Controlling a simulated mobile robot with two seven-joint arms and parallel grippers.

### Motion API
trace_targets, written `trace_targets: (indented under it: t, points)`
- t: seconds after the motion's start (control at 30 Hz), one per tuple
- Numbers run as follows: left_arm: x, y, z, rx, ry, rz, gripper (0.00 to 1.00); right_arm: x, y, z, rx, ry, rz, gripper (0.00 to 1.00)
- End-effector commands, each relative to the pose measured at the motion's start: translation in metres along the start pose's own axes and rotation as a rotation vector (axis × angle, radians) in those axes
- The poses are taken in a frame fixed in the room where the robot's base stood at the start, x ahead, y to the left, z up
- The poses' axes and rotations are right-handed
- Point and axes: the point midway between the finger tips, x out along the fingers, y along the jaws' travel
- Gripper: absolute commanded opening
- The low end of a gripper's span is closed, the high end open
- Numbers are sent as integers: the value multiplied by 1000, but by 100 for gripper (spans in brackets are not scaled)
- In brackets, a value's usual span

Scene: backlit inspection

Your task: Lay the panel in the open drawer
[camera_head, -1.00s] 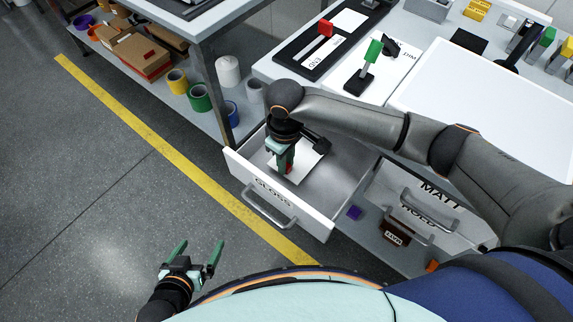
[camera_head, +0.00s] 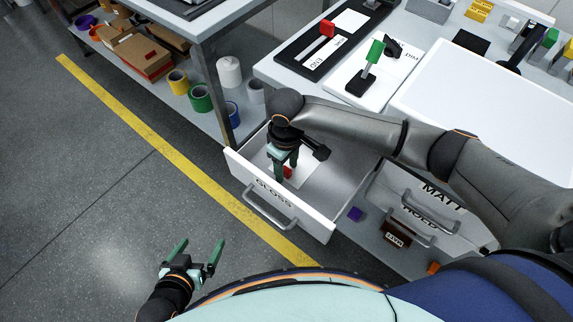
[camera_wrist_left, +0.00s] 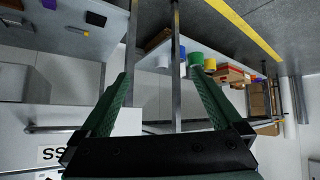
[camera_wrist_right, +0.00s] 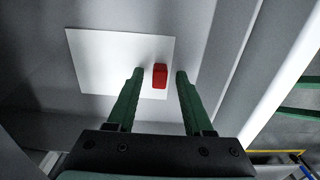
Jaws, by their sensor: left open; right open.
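The white panel (camera_wrist_right: 105,60) with a red grip block (camera_wrist_right: 160,75) lies on the floor of the open drawer marked GLOSS (camera_head: 330,215). In the head view the panel (camera_head: 302,163) is partly hidden by my right gripper. My right gripper (camera_head: 284,172) is inside the drawer above the panel. Its fingers are open, one on each side of the red block and apart from it, as the right wrist view shows. My left gripper (camera_head: 196,250) is open and empty, over the floor at the lower left, outside the drawer.
Drawers marked MATT (camera_head: 440,195) and HOLD look closed, to the right. Above is the bench top with a white light table (camera_head: 490,120), a red-handled switch (camera_head: 326,29) and a green-handled switch (camera_head: 375,52). A shelf with tape rolls and boxes stands at left.

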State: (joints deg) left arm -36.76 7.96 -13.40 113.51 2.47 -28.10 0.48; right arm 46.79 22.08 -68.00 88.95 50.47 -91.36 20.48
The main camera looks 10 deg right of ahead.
Motion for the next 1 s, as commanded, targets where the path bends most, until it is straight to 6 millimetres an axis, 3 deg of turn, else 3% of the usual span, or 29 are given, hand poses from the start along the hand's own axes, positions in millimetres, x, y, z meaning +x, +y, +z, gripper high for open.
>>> trace_targets:
  t: [0.23,0.5,0.7,1.0]
  points:
    - [-2,0,-2,0,0,-1,100,-18,0,-1,-1,3,-1,51]
    - [-10,-7,-9,0,5,-18,100,-76,0,-1,-1,4,0,51]
    - [-13,-9,-4,-2,-2,-25,100,-110,0,-1,0,1,0,51]
    - [-16,-9,1,-6,-10,-25,100,-124,0,0,0,0,-1,51]
